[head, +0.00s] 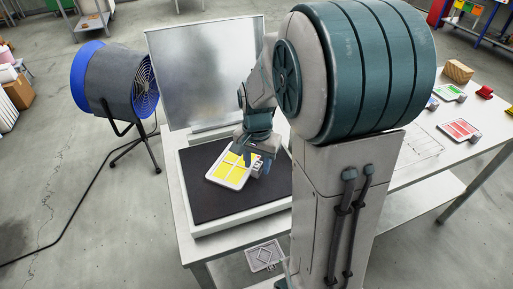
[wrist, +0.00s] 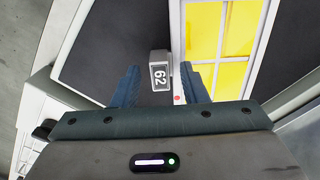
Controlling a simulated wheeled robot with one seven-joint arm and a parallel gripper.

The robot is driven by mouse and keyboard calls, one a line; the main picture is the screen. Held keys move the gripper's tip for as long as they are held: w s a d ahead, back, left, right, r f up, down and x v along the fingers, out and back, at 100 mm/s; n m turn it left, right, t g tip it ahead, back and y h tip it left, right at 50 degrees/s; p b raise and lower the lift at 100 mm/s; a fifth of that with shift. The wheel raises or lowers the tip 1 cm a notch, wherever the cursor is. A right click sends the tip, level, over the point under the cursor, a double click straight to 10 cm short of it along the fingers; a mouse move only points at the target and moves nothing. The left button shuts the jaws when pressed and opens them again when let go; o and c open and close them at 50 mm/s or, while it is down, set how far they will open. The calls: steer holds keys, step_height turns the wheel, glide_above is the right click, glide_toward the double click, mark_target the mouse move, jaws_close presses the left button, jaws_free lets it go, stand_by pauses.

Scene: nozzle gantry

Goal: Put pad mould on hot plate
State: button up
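The mould with yellow square pads in a white frame (head: 229,170), which I take for the pad mould, lies over the black top of the hot plate (head: 215,212), turned at an angle. It appears to rest flat on it. The mould's yellow pads also show in the wrist view (wrist: 238,42). A grey block marked 62 (wrist: 160,72) is at the mould's near edge, between the fingers of my gripper (wrist: 160,88). Gaps show on both sides of the block, so the fingers are open. In the head view my gripper (head: 254,163) is at the mould's right edge, partly hidden.
A metal screen (head: 205,75) stands behind the hot plate. A blue fan (head: 105,82) is at left on the floor. A red-striped mould (head: 461,130), a green one (head: 449,92) and a wooden block (head: 458,71) lie on the right table. A grey mould (head: 264,255) sits below.

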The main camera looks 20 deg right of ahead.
step_height(320, 180, up, 11)
steer(key=s+a+f+n+t, duration=0.1)
steer(key=s+a+n, duration=0.1)
steer(key=s+n, duration=0.2)
steer(key=s+a+f+n+t, duration=0.1)
steer(key=s+n+t, duration=0.1)
steer(key=s+n, duration=0.3)
steer(key=s, duration=0.3)
steer(key=shift+s+a+f, duration=0.3)
steer(key=shift+s+a, duration=0.05)
steer(key=shift+s, duration=0.05)
